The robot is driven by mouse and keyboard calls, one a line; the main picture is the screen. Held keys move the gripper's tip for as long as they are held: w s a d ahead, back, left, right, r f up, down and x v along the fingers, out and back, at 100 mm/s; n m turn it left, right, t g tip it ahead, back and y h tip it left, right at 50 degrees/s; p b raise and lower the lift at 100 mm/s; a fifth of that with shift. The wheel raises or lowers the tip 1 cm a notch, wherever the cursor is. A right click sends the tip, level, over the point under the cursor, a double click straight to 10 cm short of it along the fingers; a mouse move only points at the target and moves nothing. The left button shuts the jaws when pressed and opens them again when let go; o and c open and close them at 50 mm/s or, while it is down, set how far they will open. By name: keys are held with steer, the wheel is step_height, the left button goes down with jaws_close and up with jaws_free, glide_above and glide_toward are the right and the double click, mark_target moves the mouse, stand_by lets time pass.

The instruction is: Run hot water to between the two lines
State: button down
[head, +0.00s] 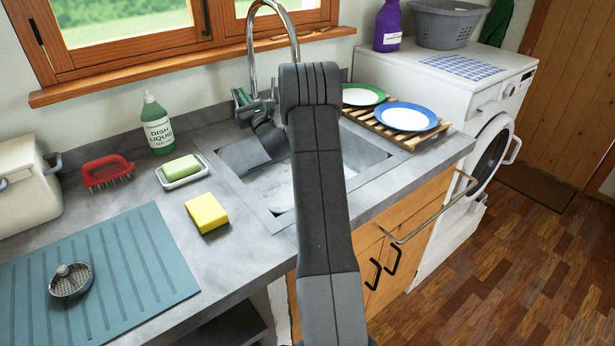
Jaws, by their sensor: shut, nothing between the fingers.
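The chrome gooseneck tap (252,62) rises at the back of the sink. Its spout end is hidden behind my arm. The sink (365,155) is set in the grey counter, and my arm crosses in front of it. Its floor looks pale and mottled; I cannot tell whether that is water. No level lines can be made out. My gripper (242,98) is small in view at the tap's base, left of my arm. It is shut and empty, close to the tap; I cannot tell whether it touches the tap's handle.
A dish liquid bottle (157,124), a red brush (108,172), a soap dish (183,181) and a yellow sponge (207,213) stand left of the sink. A strainer (71,281) lies on the blue mat (130,262). Plates (406,117) sit on a wooden rack at right.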

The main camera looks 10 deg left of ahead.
steer(key=f+b, duration=0.1)
steer(key=s+d+f+b, duration=0.1)
steer(key=f+b, duration=0.1)
steer(key=shift+s+d, duration=0.1)
steer(key=shift+d, duration=0.1)
steer(key=shift+s+d+f+b, duration=0.35)
steer(key=shift+d+f+b, duration=0.15)
steer(key=shift+b, duration=0.2)
steer(key=shift+a+r, duration=0.1)
steer(key=shift+w+a+r+p, duration=0.4)
steer(key=shift+r+p, duration=0.2)
steer(key=shift+p, duration=1.45)
steer(key=shift+r, duration=0.1)
